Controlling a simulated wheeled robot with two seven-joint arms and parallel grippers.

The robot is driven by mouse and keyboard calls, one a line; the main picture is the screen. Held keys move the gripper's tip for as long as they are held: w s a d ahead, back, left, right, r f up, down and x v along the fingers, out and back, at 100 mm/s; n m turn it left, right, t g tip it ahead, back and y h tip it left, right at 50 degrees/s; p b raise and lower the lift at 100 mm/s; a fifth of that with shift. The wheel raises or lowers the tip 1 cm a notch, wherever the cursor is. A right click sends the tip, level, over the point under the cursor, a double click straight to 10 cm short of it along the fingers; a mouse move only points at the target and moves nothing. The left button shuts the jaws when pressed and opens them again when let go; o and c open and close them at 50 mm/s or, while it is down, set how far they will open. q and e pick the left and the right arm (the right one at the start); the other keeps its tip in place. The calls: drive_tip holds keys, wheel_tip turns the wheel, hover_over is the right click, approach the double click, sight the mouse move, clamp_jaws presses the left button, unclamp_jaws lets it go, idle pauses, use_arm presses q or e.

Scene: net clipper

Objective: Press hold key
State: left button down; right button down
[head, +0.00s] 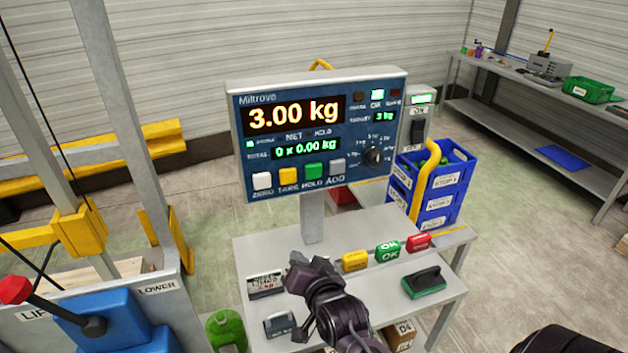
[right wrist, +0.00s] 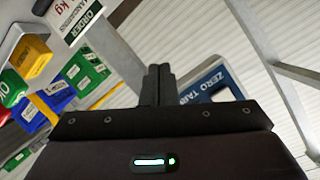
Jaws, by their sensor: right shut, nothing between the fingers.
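The scale display (head: 318,130) stands on a post above a small grey table. It reads 3.00 kg in orange, with 0 x 0.00 kg in green below. The green hold key (head: 313,171) is in its lower row, between the yellow tare key (head: 288,175) and the grey add key (head: 337,167). My right gripper (head: 298,260) is below the display, in front of the post and apart from the keys. In the right wrist view its fingers (right wrist: 158,75) are closed together and empty. The display's lower corner (right wrist: 213,82) shows behind them, with the hold key hidden. My left gripper is out of view.
The table (head: 350,240) bears yellow, green and red blocks (head: 388,251) and a green-based stamp (head: 423,282). A switch box (head: 416,120) stands right of the display. Blue crates (head: 433,185) stand behind. A yellow-and-grey frame (head: 80,230) is at left.

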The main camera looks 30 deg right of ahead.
sight(313, 172)
drive_tip(key=s+d+r+m+t+h, duration=0.2)
drive_tip(key=d+r+m+t+h, duration=0.4)
drive_tip(key=r+m+h, duration=0.5)
drive_tip(key=shift+d+m+h, duration=0.3)
drive_tip(key=shift+m+h, duration=1.1)
drive_tip(key=shift+m, duration=0.2)
drive_tip(key=shift+w+r, duration=0.1)
drive_tip(key=shift+t, duration=0.3)
drive_tip(key=shift+w+d+b, duration=0.35)
drive_tip(key=shift+w+b, duration=0.2)
drive_tip(key=shift+w, duration=0.85)
drive_tip(key=shift+w+d+b, duration=0.3)
drive_tip(key=shift+w+b, duration=0.2)
drive_tip(key=shift+w, duration=0.95)
drive_tip(key=shift+w+d+b, duration=0.35)
drive_tip(key=shift+w+b, duration=0.2)
drive_tip(key=shift+w, duration=0.85)
